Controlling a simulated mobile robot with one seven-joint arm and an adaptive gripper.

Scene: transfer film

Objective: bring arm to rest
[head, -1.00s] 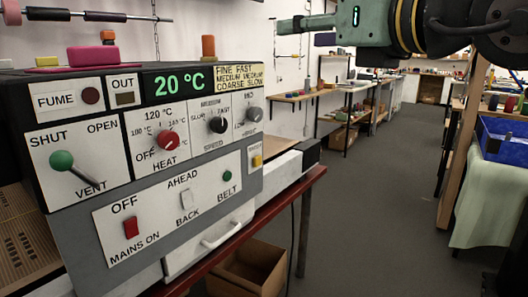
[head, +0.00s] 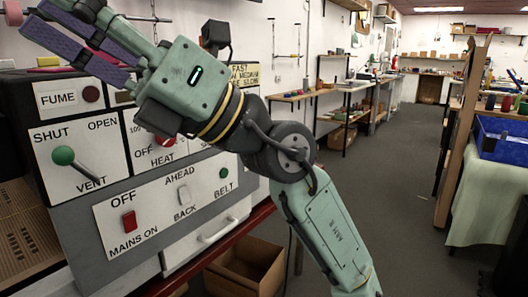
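My gripper (head: 40,18) is at the upper left of the head view, in front of the top of the machine's control panel (head: 75,198). Its two purple-padded fingers point up and left and stand a little apart, with nothing held between them that I can see. My arm rises from the bottom right, bends at a dark round joint and crosses the panel. It hides the temperature display, most of the speed controls and part of the heat dial. The green vent knob (head: 63,156) and red mains switch (head: 129,221) stay visible.
An open cardboard box (head: 246,266) sits below the machine's red-edged bench. Shelves (head: 300,95) line the left wall. A blue bin (head: 502,140) stands on a cloth-covered table (head: 478,200) at the right.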

